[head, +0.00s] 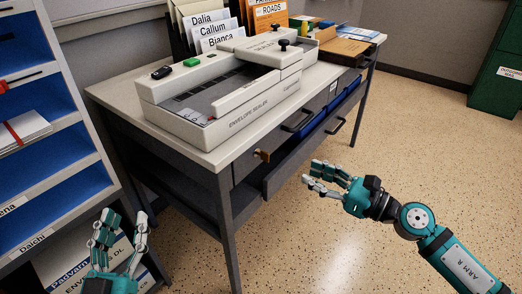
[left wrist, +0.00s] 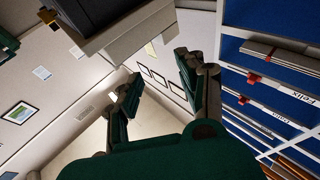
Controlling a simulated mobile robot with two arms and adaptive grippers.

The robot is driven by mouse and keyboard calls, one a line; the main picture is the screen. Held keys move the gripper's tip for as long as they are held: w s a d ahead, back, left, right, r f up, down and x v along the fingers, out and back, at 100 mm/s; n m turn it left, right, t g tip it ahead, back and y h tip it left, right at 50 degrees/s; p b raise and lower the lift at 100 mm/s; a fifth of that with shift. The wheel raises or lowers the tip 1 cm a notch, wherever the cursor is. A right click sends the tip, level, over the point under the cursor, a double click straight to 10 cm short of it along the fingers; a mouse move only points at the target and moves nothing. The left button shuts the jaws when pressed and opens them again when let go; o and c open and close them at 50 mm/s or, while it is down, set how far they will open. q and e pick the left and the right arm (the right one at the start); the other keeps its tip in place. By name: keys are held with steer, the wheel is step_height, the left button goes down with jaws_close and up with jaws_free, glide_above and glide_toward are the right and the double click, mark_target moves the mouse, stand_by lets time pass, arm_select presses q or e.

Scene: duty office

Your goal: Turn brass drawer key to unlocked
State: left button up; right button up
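The brass drawer key (head: 262,155) sticks out of the dark grey drawer front at the near left end of the table, in the head view. Its exact turn angle is too small to tell. My right gripper (head: 309,172) is in front of the table, to the right of the key and slightly lower, apart from it. Its fingers are spread and empty. My left gripper (head: 124,217) is at the lower left, left of the table leg and far from the key. It is open and empty; its spread fingers also show in the left wrist view (left wrist: 158,88).
An envelope sealer (head: 235,120) stands on the table (head: 105,92). Name-labelled folders (head: 212,35) and a brown box (head: 345,48) are behind it. A shelf unit with blue compartments (head: 35,100) is at the left. The speckled floor (head: 420,130) at the right is clear.

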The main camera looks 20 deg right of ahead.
mark_target(269, 155)
arm_select(q)
step_height(269, 155, down, 11)
steer(key=a+g+y+p, duration=0.2)
steer(key=g, duration=0.5)
steer(key=shift+s, duration=0.45)
arm_select(e)
steer(key=x, duration=1.4)
steer(key=shift+s+a, duration=0.1)
arm_select(q)
steer(key=shift+f, duration=0.1)
arm_select(e)
steer(key=shift+c, duration=0.3)
jaws_close()
